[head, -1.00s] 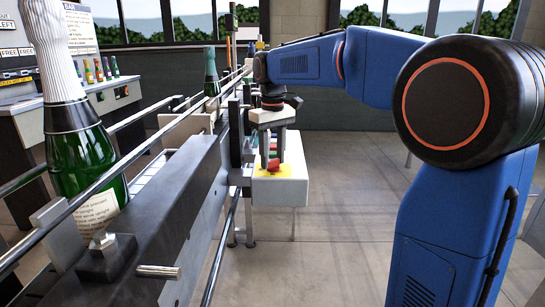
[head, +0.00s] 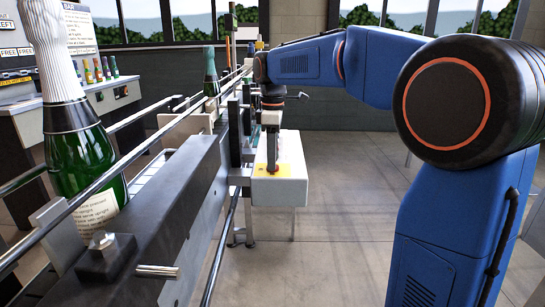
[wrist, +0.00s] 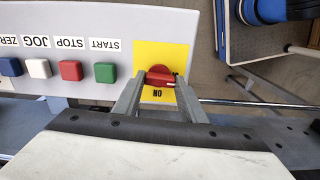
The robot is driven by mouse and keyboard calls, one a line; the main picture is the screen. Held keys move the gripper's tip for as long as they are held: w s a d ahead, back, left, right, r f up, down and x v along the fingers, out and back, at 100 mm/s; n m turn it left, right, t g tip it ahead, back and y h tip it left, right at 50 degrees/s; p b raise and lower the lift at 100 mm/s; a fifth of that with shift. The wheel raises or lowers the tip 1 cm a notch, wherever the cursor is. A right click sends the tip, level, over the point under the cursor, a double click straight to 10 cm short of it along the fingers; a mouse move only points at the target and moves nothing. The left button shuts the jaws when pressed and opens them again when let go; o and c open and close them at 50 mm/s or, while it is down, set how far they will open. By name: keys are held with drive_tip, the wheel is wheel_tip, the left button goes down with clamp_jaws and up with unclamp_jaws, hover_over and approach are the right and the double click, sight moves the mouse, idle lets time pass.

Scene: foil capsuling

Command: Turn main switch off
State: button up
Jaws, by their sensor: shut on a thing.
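The red main switch (wrist: 160,73) sits on a yellow plate (wrist: 160,52) at one end of the grey control box (wrist: 118,20). The plate's ON label shows upside down just below the switch in the wrist view. My gripper (wrist: 161,80) has its two fingers on either side of the red handle, which lies across the picture, and is shut on it. Any OFF label is not visible.
Green START (wrist: 105,72), red STOP (wrist: 71,70), white and blue buttons line the box left of the switch. The conveyor (head: 150,215) with its rails and foil-topped bottle (head: 75,140) runs along the box's left. Open floor (head: 345,230) lies to the right.

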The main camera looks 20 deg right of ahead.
drive_tip(key=shift+n, duration=0.5)
drive_tip(key=o, duration=1.1)
drive_tip(key=shift+c, duration=0.2)
drive_tip(key=shift+r, duration=0.1)
wheel_tip(320, 180, up, 17)
drive_tip(key=shift+r, duration=0.1)
